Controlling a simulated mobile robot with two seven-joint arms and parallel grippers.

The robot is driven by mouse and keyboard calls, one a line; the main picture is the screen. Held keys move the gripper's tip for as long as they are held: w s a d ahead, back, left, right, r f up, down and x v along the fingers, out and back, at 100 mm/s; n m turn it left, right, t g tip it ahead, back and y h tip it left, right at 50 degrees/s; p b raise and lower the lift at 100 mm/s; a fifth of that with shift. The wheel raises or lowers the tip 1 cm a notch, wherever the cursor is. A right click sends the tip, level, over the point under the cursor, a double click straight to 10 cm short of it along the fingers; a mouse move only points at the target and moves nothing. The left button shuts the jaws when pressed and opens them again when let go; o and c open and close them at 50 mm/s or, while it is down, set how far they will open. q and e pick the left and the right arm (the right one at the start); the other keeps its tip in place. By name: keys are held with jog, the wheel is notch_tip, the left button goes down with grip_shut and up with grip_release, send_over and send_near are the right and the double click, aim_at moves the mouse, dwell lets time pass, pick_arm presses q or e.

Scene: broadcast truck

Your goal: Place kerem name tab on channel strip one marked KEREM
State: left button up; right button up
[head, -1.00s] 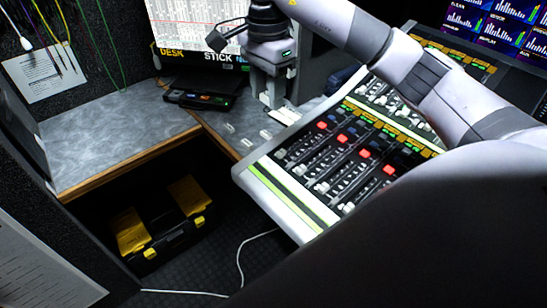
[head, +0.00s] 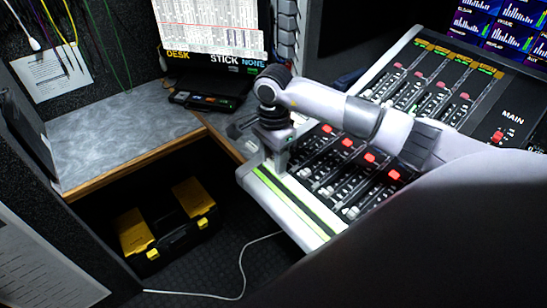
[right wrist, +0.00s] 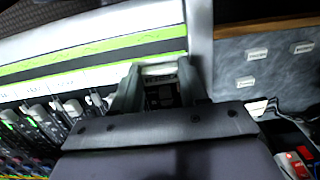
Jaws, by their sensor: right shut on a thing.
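My right gripper (head: 276,168) is low over the near left corner of the mixing console (head: 310,222), by the end of its fader row. In the right wrist view its two fingers (right wrist: 160,82) are shut on a small pale name tab (right wrist: 160,70). Its lettering is too small to read, so I cannot tell the name. The tab is in line with the white label band (right wrist: 112,76) below the green stripe; I cannot tell whether it touches. The gripper and arm hide the first strip in the head view. My left gripper is not in view.
Several other white tabs, including one (right wrist: 257,54), lie on the grey desk beside the console. A dark button box (head: 212,98) sits by the monitor (head: 212,28). A black and yellow toolbox (head: 165,225) is on the floor. Red-capped faders (head: 370,157) rise under my arm.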

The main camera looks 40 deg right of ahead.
aim_at(273, 162)
jog(key=shift+f, duration=0.35)
jog(key=o, duration=1.1)
jog(key=shift+w+r, duration=0.1)
jog(key=shift+r, duration=0.1)
notch_tip(273, 162, up, 12)
jog(key=shift+f+b, duration=0.15)
jog(key=shift+b, duration=0.35)
